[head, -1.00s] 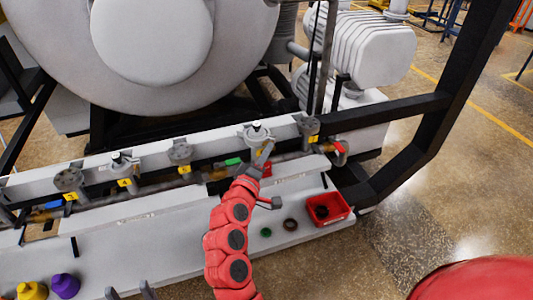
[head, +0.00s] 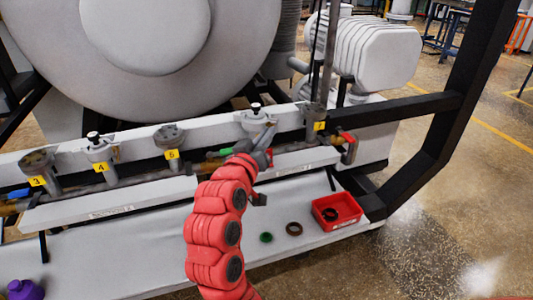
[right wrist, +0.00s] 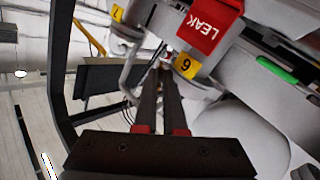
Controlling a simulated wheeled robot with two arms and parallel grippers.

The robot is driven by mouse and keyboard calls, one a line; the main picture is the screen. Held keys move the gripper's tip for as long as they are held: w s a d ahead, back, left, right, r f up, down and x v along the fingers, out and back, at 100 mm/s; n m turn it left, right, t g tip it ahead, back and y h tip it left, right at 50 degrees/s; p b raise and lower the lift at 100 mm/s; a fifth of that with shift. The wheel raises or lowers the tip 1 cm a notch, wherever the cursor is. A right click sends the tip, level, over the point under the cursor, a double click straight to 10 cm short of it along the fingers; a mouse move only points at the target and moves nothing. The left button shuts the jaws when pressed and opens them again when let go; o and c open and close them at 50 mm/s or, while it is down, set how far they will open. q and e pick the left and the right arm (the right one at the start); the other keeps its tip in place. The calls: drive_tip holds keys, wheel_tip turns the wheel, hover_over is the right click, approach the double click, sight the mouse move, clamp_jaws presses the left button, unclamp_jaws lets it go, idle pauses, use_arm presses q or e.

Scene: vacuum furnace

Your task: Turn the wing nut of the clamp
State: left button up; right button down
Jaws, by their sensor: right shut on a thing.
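My right gripper (head: 268,134) reaches up to the front of a grey flanged port (head: 256,118) with a black-topped fitting, in the row on the white manifold. In the right wrist view its two long dark fingers (right wrist: 166,72) are closed together on a small metal part, seemingly the wing nut (right wrist: 168,56) of the clamp. The fingertips and the port hide most of the nut and clamp, so its turn angle cannot be read. A yellow label 6 (right wrist: 187,66) is just right of the fingertips. My left gripper is out of view.
A red LEAK tag (right wrist: 211,26) hangs near the fingers. Neighbouring ports carry yellow labels 5 (head: 172,154) and 7 (head: 319,126). A red bin (head: 337,211), a brown ring (head: 294,229) and a green ring (head: 266,237) lie on the lower shelf. A black frame post stands at right.

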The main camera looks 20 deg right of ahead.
drive_tip(key=m+b, duration=0.1)
drive_tip(key=b, duration=0.1)
drive_tip(key=m+b, duration=0.1)
drive_tip(key=b, duration=0.1)
drive_tip(key=shift+f+m, duration=0.25)
drive_tip(key=shift+m, duration=0.15)
drive_tip(key=shift+r+m+b, duration=0.25)
drive_tip(key=shift+m+b, duration=0.35)
drive_tip(key=shift+b, duration=0.25)
drive_tip(key=c, duration=1)
unclamp_jaws()
